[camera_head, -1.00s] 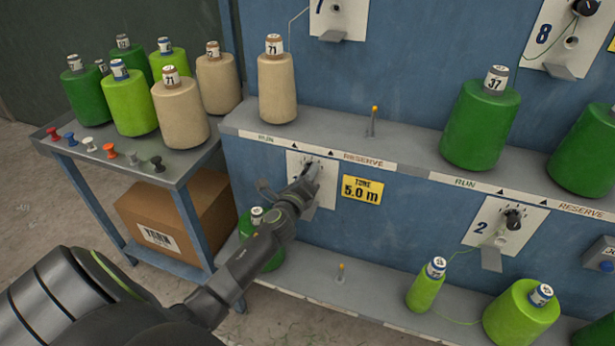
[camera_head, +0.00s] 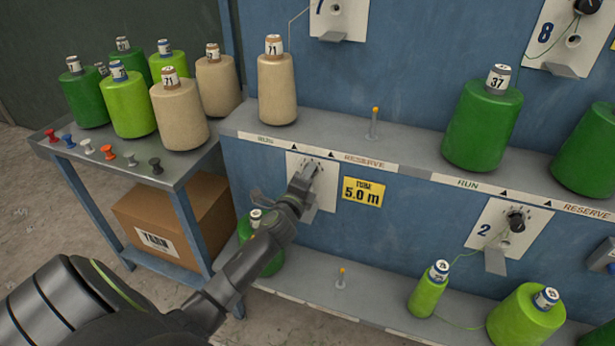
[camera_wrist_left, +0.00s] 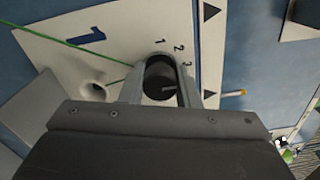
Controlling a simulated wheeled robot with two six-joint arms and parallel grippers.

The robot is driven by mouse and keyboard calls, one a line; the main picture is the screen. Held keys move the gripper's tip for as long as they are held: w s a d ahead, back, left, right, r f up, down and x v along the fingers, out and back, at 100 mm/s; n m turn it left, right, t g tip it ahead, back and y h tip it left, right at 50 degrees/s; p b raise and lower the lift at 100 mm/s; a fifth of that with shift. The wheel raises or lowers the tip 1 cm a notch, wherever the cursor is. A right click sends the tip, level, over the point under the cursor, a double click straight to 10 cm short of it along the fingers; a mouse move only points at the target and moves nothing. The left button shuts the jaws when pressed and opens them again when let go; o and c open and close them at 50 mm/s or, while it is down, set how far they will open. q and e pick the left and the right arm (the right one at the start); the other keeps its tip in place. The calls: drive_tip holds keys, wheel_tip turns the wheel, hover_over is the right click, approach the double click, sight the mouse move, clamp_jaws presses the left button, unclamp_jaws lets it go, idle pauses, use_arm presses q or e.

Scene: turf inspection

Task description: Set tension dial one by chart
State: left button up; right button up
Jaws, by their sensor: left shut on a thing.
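My left gripper (camera_head: 308,172) reaches from the lower left to the white plate of station one (camera_head: 325,194) on the blue panel. In the left wrist view the plate (camera_wrist_left: 135,22) shows a blue 1 and the small printed figures 1, 2 and 3. There my left gripper (camera_wrist_left: 162,88) is shut on the dark round dial (camera_wrist_left: 160,75), with a finger on each side. A light mark shows on the dial, near the figure 3; its exact setting is hard to read. The chart is not clearly in view. My right gripper is not in view.
A grey shelf (camera_head: 345,146) above bears a beige cone (camera_head: 277,90) and green cones. A cart (camera_head: 185,163) with cones and coloured pegs stands left. Station two's plate (camera_head: 500,243) is to the right.

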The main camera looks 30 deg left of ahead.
use_arm(q)
drive_tip(key=shift+f, duration=0.1)
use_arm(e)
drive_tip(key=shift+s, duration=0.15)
use_arm(q)
drive_tip(key=o, duration=0.9)
drive_tip(key=shift+c, duration=0.2)
drive_tip(key=shift+o, duration=0.6)
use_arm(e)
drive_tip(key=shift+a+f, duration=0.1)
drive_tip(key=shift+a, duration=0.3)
use_arm(q)
drive_tip(key=v, duration=1.7)
drive_tip(key=shift+s, duration=0.25)
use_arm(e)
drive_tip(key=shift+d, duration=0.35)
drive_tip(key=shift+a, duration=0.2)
